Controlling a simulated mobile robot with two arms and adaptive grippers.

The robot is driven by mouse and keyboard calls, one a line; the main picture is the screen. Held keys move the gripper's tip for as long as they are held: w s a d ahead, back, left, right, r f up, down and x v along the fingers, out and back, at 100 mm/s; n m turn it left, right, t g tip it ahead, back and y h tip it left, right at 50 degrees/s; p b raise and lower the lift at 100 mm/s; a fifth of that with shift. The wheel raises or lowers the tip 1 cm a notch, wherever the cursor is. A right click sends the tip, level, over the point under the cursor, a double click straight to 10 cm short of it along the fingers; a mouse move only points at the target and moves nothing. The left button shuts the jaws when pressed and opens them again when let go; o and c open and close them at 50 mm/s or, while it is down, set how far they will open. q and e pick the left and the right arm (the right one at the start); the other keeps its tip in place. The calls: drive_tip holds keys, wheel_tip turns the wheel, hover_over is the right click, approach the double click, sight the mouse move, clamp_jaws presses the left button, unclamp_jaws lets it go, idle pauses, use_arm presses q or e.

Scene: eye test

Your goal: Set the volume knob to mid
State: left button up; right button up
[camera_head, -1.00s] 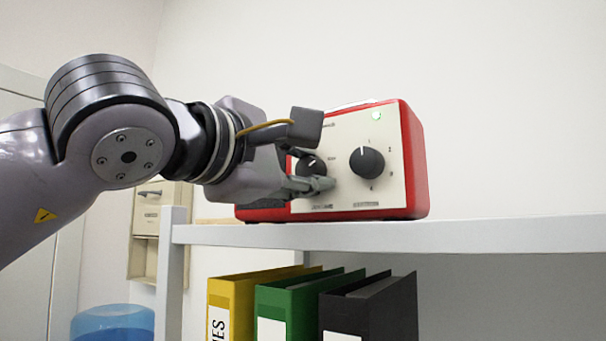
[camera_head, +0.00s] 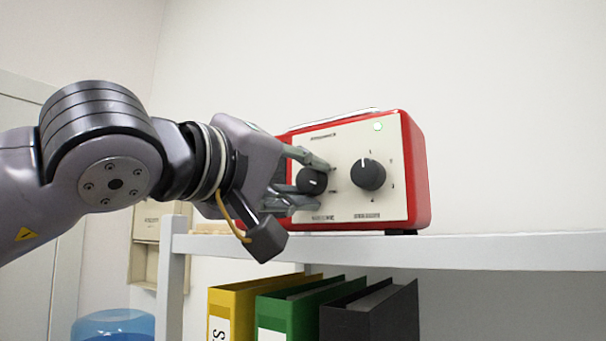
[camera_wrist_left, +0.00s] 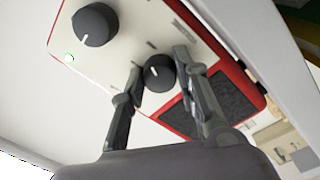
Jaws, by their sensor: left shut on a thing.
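A red radio with a cream front (camera_head: 345,207) stands on a shelf; it also shows, turned, in the left wrist view (camera_wrist_left: 127,17). Its left black knob (camera_head: 312,181) is between the fingers of my left gripper (camera_head: 318,184). In the left wrist view, one finger is on each side of this knob (camera_wrist_left: 159,73), and the gripper (camera_wrist_left: 159,66) is shut on it. Its white mark points roughly right in the head view. The right black knob (camera_head: 368,175) is free, its mark pointing up. The lettering is too small to read surely. My right gripper is out of view.
The light grey shelf (camera_head: 480,250) has clear room right of the radio. Yellow (camera_head: 232,300), green (camera_head: 290,303) and dark grey (camera_head: 372,305) binders stand below it. A blue translucent container (camera_head: 113,325) is at lower left. A green light (camera_head: 378,127) shows on the radio.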

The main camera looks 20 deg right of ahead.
use_arm(q)
drive_tip(key=shift+f+m, duration=0.1)
drive_tip(key=shift+m, duration=0.8)
drive_tip(key=o, duration=1.2)
drive_tip(key=shift+c, duration=0.2)
drive_tip(key=v, duration=1.2)
